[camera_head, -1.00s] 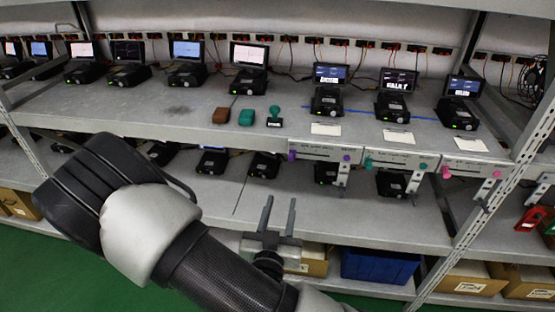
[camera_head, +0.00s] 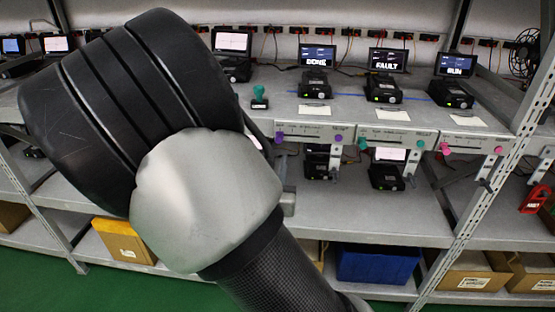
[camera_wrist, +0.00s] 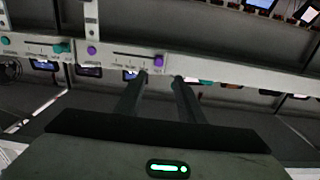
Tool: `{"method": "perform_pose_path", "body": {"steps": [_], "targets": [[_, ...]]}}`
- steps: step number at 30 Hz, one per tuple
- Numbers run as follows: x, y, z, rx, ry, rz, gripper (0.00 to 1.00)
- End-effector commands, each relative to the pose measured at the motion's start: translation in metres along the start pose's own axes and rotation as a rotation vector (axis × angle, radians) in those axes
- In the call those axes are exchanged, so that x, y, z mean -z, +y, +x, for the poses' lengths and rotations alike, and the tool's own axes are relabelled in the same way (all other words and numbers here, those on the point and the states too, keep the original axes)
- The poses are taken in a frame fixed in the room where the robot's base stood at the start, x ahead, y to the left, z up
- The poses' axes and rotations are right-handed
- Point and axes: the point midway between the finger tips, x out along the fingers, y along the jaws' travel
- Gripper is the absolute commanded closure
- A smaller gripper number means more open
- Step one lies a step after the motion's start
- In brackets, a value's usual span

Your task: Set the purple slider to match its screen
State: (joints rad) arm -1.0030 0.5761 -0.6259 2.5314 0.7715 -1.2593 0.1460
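The purple slider's panel (camera_head: 308,132) is on the shelf's front edge, below the screen reading DONE (camera_head: 318,56). One purple knob (camera_head: 279,137) is at the panel's left end and another purple knob (camera_head: 338,138) near its right end. In the wrist view the order is reversed: one purple knob (camera_wrist: 158,60) is at the right end of the dark slot, the other purple knob (camera_wrist: 91,50) beyond its left side. My gripper (camera_wrist: 160,77) is open and empty, its tips just below the former knob in that picture, apparently not touching. The head view hides the fingers behind my arm. Panel lettering is unreadable.
A teal-knobbed panel (camera_head: 398,138) under the FAULT screen (camera_head: 388,60) and a pink-knobbed panel (camera_head: 472,143) under the RUN screen (camera_head: 455,65) adjoin rightward. A teal stamp-like object (camera_head: 260,95) stands on the shelf. Devices fill the shelf below; a blue bin (camera_head: 375,264) is lower.

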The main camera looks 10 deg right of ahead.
Motion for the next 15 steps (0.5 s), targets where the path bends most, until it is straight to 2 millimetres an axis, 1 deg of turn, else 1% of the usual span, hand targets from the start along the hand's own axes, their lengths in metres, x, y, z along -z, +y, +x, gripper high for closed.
{"method": "perform_pose_path", "body": {"steps": [1, 4, 5, 6, 12, 15], "targets": [[-0.008, 0.001, 0.001, 0.000, -0.001, 0.007, 0.65], [-0.007, 0.004, 0.005, 0.001, -0.003, 0.005, 0.65], [-0.002, 0.004, 0.013, -0.001, -0.003, 0.001, 0.65], [-0.002, 0.004, 0.021, -0.001, -0.002, 0.001, 0.65], [-0.002, 0.004, 0.058, -0.002, -0.002, -0.001, 0.65], [-0.002, 0.003, 0.072, 0.001, -0.003, -0.001, 0.65]]}}
